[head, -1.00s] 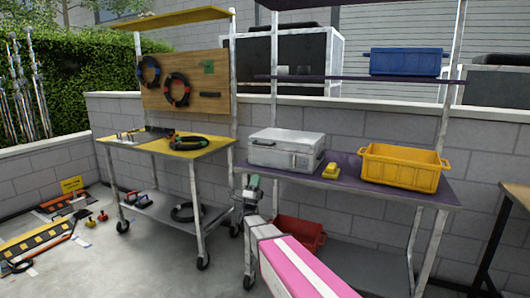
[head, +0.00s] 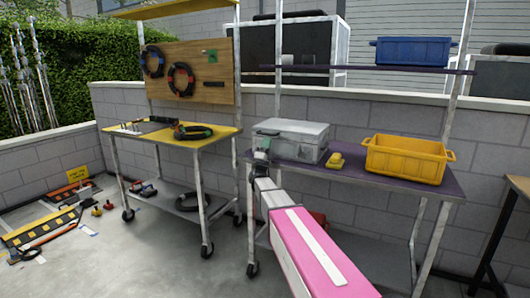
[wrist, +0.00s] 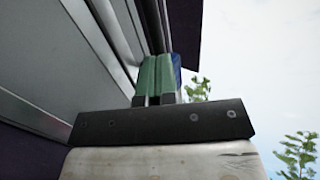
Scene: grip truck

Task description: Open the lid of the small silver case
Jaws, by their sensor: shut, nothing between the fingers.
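The small silver case (head: 302,148) stands on the purple shelf of the right cart, its lid (head: 290,127) down. My gripper (head: 263,143) is at the case's near left corner, partly blending with it. In the wrist view my gripper (wrist: 157,76) shows its two green fingers together, with nothing visible between them. The case's grey metal side and ridged edges (wrist: 38,65) fill the left of that view, close beside the fingers. I cannot tell whether the fingertips touch the lid's rim.
A yellow block (head: 336,160) and a yellow crate (head: 405,160) stand right of the case on the purple shelf (head: 352,177). A blue crate (head: 412,51) is on the upper shelf. A yellow-topped cart (head: 165,138) with coiled cables stands to the left.

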